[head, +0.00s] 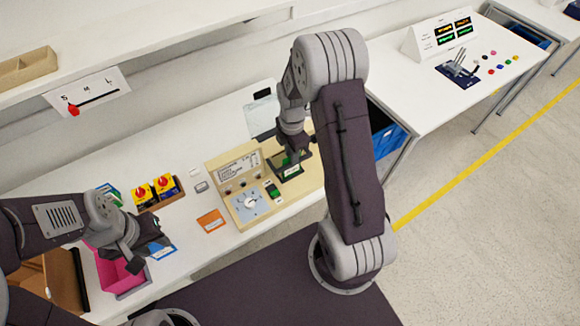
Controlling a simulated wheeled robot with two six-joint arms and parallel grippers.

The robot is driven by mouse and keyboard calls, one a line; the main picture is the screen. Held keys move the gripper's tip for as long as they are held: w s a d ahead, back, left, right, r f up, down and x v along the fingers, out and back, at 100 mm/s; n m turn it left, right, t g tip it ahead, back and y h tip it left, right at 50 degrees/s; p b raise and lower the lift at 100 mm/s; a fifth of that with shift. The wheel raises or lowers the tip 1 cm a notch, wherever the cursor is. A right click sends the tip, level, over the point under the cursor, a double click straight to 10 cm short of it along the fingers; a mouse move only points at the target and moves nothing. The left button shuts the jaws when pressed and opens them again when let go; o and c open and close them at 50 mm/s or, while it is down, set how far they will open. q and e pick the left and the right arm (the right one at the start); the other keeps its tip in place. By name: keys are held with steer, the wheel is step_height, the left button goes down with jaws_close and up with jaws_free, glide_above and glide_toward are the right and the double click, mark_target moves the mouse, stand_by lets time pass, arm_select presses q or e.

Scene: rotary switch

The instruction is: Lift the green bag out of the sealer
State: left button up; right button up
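The sealer (222,168) is a beige unit on the white bench, with a printed panel, a round dial (250,203) and a small green part beside the dial. Its right section has a dark green-edged area, where the green bag (291,171) appears to be, with a pale label below it. My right gripper (293,160) points down right over this spot and hides much of it. I cannot tell whether its fingers are shut or touch the bag. My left gripper (148,251) is far to the left, above the bench's front edge, with its fingers apart and empty.
A pink bin (112,270) stands under my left gripper. An orange card (211,221) and red-yellow switches (155,189) lie left of the sealer. A blue crate (388,138) is behind my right arm. A second table (425,95) stands at right.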

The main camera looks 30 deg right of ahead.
steer(key=shift+s+a+r, duration=0.1)
steer(key=shift+s, duration=0.05)
jaws_close()
